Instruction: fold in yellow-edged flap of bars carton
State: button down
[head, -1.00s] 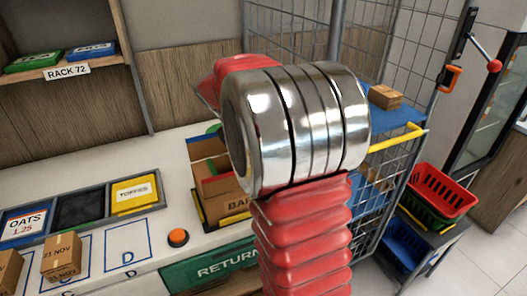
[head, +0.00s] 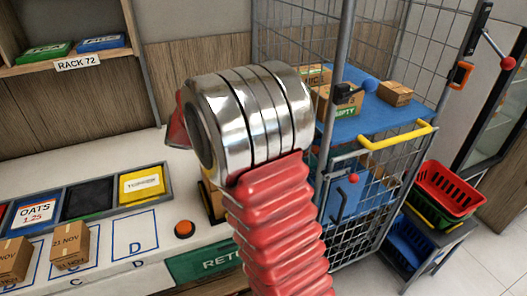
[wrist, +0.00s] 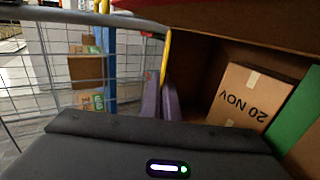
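The bars carton (wrist: 200,62) shows its brown inside in the wrist view, with a small box marked 20 NOV (wrist: 242,98) in it. A flap with a yellow edge (wrist: 165,57) stands up at the carton's left side, seen nearly edge-on. My gripper (wrist: 161,98) has its two purple fingers close together at the lower end of this yellow edge. They look shut, with nothing clearly held; I cannot tell whether they touch the flap. In the head view my arm hides the gripper and nearly all of the carton.
A wire cage trolley (head: 365,215) with a blue shelf (head: 352,122) and a yellow bar (head: 395,138) stands right of the counter. Several cartons are on that shelf. An orange button (head: 184,229) and small boxes are on the counter. Stacked baskets (head: 450,190) stand at right.

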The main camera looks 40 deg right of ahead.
jog(key=c, duration=2.4)
grip_release()
jog(key=shift+f, duration=0.1)
jog(key=shift+c, duration=0.2)
jog(key=o, duration=0.4)
jog(key=v, duration=1.3)
jog(key=shift+a+r, duration=0.25)
jog(key=shift+r, duration=0.05)
jog(key=shift+c, duration=0.4)
